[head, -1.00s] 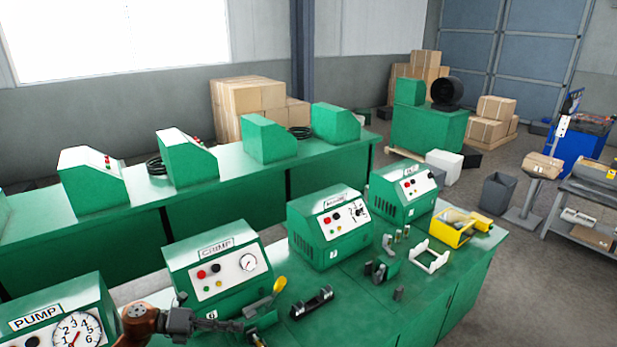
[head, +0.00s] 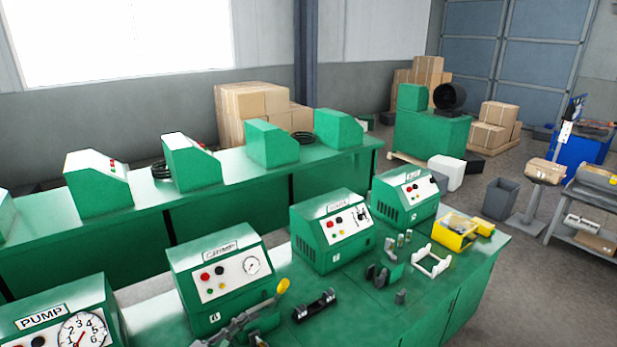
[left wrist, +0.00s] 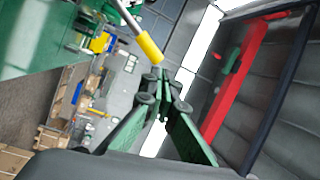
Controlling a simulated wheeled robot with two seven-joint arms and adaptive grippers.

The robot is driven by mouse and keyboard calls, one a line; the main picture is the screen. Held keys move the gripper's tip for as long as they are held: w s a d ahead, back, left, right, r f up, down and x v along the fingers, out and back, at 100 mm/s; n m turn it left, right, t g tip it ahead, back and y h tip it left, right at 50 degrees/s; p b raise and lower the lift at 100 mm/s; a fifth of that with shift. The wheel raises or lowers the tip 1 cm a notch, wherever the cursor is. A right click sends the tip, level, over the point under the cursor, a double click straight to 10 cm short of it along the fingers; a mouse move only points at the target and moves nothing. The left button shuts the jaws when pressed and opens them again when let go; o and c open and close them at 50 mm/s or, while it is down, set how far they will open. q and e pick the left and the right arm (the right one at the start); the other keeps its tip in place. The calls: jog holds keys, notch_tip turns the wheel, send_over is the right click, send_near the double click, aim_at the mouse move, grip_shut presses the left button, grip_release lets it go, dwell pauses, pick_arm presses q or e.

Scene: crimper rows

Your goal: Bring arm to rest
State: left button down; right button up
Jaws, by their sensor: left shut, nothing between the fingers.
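My left gripper (head: 268,304) shows at the bottom of the head view, low in front of the crimp machine (head: 222,275). Its grey fingers are shut and empty, pointing up and right. In the left wrist view the closed fingers (left wrist: 162,76) meet at the middle. A lever with a yellow grip (left wrist: 149,46) lies just beyond the fingertips there. In the head view its yellow knob (head: 283,286) is close to the fingertips. I cannot tell whether they touch. My right gripper is not in view.
The pump machine (head: 65,312) stands at left on the green bench (head: 375,318). A dark cylindrical fixture (head: 315,306), a white bracket (head: 432,261) and a yellow bin (head: 455,232) lie to the right. Two more green machines stand behind. A second bench (head: 130,232) runs behind.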

pick_arm(q)
jog(key=s+a+f+n+g+y, duration=0.3)
jog(key=s+a+f+n+y, duration=1)
jog(key=f+n, duration=0.25)
jog(key=s+a+f+n+g+h, duration=0.1)
jog(key=s+f+n+g, duration=0.3)
jog(key=s, duration=0.9)
jog(key=s+a+f+n+g, duration=0.1)
jog(key=s+f+n+g, duration=0.3)
jog(key=s, duration=0.9)
jog(key=s+d+f+m+g+b, duration=0.1)
jog(key=s+f+m+g+b, duration=0.15)
jog(key=f, duration=3.15)
jog(key=s+f+g+b, duration=0.1)
jog(key=s+f, duration=1.7)
jog(key=s, duration=0.1)
jog(key=shift+s+h, duration=0.35)
jog(key=shift+h, duration=0.05)
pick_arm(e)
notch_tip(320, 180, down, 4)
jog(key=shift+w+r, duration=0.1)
